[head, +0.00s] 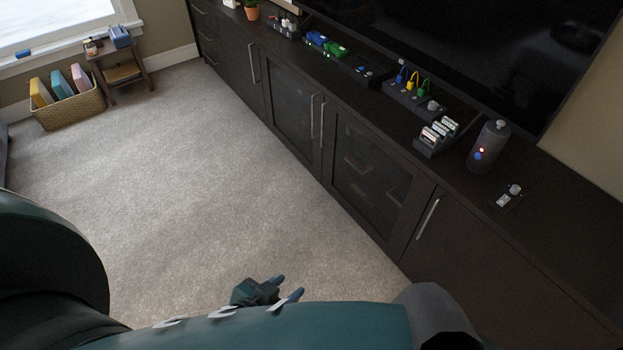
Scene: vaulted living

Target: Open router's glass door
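The dark cabinet has two glass-fronted doors side by side, both shut. The left glass door (290,104) has a vertical bar handle (312,114) on its right side. The right glass door (368,180) has a bar handle (322,124) on its left side. Dim shapes show behind the right glass; I cannot make out a router for certain behind either pane. My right gripper is not in view.
The cabinet top holds a grey cylinder (488,148), a card rack (437,136), a box with coloured plugs (412,98) and other small devices below a large television (470,40). A basket (70,108) and small stand (120,72) are far left. The carpet (190,180) is clear.

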